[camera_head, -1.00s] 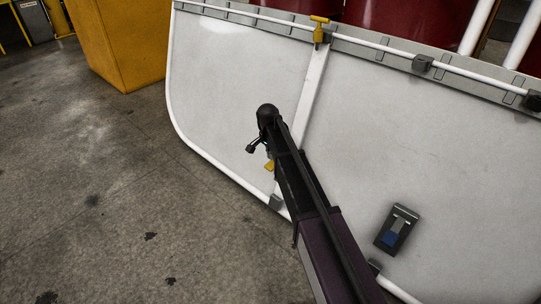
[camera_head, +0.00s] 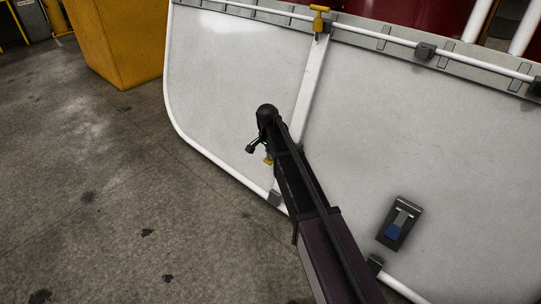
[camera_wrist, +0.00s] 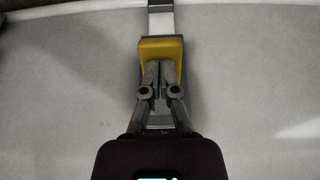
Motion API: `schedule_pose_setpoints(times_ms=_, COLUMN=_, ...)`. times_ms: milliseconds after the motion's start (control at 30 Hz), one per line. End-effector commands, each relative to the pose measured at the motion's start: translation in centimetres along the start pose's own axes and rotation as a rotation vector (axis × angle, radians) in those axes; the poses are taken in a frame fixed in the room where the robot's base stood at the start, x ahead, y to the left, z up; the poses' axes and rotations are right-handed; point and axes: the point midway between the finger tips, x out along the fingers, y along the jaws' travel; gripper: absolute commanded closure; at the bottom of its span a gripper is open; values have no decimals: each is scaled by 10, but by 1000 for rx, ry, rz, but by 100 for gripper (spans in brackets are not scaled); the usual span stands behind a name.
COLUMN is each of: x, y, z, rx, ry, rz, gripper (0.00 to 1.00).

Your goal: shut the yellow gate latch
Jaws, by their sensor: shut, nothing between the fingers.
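A yellow latch piece (camera_wrist: 161,45) shows in the wrist view, on a pale strip running down the white panel. My gripper (camera_wrist: 161,68) is shut and empty, its fingertips overlapping the lower part of the yellow piece; I cannot tell whether they touch it. In the head view a small bit of yellow (camera_head: 268,160) shows beside my arm, which hides the rest and my fingers. Another yellow piece, a T-shaped handle (camera_head: 319,20), sits at the top of the strip on the rail. I cannot tell which yellow piece is the gate latch.
The white panel (camera_head: 380,130) has a white tube edge. A dark fitting with a blue part (camera_head: 396,228) is on its lower right. Red drums (camera_head: 410,15) stand behind the panel. A yellow box (camera_head: 117,40) stands at the left. The floor (camera_head: 90,200) at left is open.

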Motion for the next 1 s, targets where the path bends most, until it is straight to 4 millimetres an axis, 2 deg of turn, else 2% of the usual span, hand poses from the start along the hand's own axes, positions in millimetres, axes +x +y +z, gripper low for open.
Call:
schedule_pose_setpoints(times_ms=367, x=8, y=0, z=2, rx=0, ry=0, rz=0, gripper=100)
schedule_pose_setpoints(times_ms=1000, x=52, y=0, z=6, rx=0, ry=0, rz=0, gripper=100)
